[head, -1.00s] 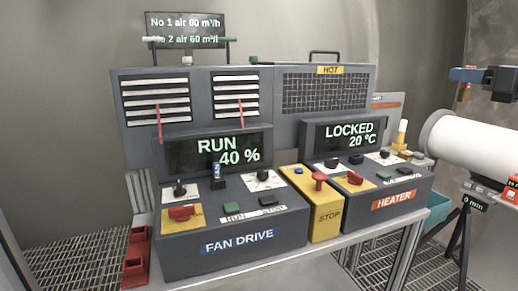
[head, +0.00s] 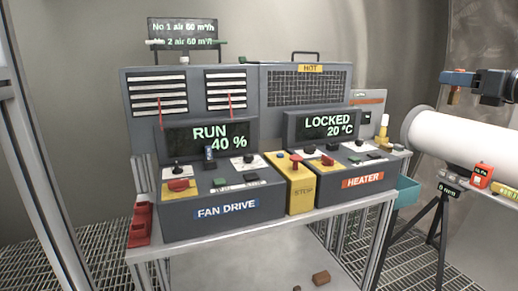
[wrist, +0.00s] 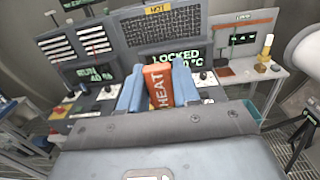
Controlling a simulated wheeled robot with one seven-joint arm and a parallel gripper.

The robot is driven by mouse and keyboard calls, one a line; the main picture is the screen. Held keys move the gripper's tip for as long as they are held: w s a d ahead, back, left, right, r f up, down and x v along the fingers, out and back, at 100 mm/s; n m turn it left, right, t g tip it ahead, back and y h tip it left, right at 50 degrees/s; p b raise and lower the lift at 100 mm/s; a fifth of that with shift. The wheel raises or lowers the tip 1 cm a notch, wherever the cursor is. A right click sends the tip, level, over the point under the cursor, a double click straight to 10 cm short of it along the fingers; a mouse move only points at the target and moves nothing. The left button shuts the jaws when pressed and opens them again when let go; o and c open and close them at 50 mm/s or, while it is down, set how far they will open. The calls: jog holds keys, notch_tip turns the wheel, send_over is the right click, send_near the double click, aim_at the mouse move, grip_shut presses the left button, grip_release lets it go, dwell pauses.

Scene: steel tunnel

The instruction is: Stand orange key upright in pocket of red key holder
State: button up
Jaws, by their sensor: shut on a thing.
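The orange key (wrist: 158,88), with white lettering reading HEAT, stands between the two blue fingers of my gripper (wrist: 158,98) in the wrist view. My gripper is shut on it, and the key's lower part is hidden. The key is held in front of the heater panel, covering part of the LOCKED display. The red key holder (head: 142,222) sits at the left end of the bench in the head view, beside the fan drive box. Its pockets are too small to make out. I cannot make out the holder in the wrist view.
The fan drive box (head: 224,214), yellow stop box (head: 300,196) and heater box (head: 345,186) line the bench (head: 265,228). A white tube (head: 460,145) on a tripod stands at the right. A brown block (head: 321,278) lies low in front. Grating floor is at the left.

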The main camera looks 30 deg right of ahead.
jog(key=w+a+f+n+y, duration=0.1)
jog(key=w+a+f+y, duration=0.1)
jog(key=w+a+f, duration=0.75)
jog(key=w+a+f+n+y, duration=0.1)
jog(key=w+a+f, duration=0.6)
jog(key=a+f, duration=1.3)
jog(key=a, duration=0.3)
jog(key=s+a+f, duration=0.5)
jog(key=a+f, duration=0.2)
jog(key=f, duration=0.2)
jog(key=s+a+f+b, duration=0.1)
jog(key=s+a+f, duration=0.4)
jog(key=a+f, duration=0.3)
jog(key=shift+s+f, duration=0.25)
jog(key=shift+f, duration=0.6)
jog(key=shift+d, duration=0.1)
